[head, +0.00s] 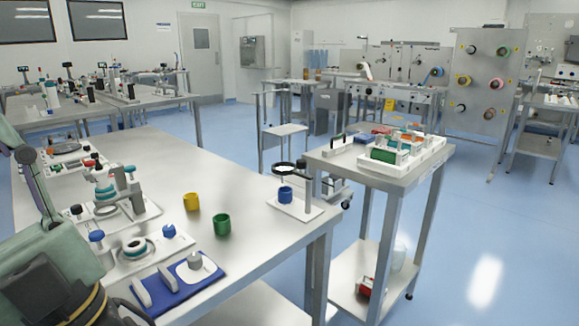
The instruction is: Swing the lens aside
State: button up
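A round lens with a dark rim (284,168) is held out flat from a thin upright post on a white base plate (300,212). This stand is at the right end of the metal bench. A blue cup (285,196) stands on the plate directly under the lens; in this view the lens appears just above its top. Only part of my arm shows, at the lower left, well apart from the stand. My gripper's fingertips are not in view.
A yellow cup (191,202) and a green cup (222,225) stand mid-bench. A blue mat (205,290) with grey and white parts lies at the front. White fixtures crowd the left. A cart (405,178) with a white rack stands close right of the lens stand.

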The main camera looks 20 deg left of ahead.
aim_at(302, 164)
jog(key=i+l, duration=0.2)
jog(key=l, duration=0.15)
jog(key=i+l+z, duration=0.1)
jog(key=l, duration=0.2)
jog(key=i+l, duration=0.25)
jog(key=l+z, duration=0.05)
jog(key=l, duration=0.05)
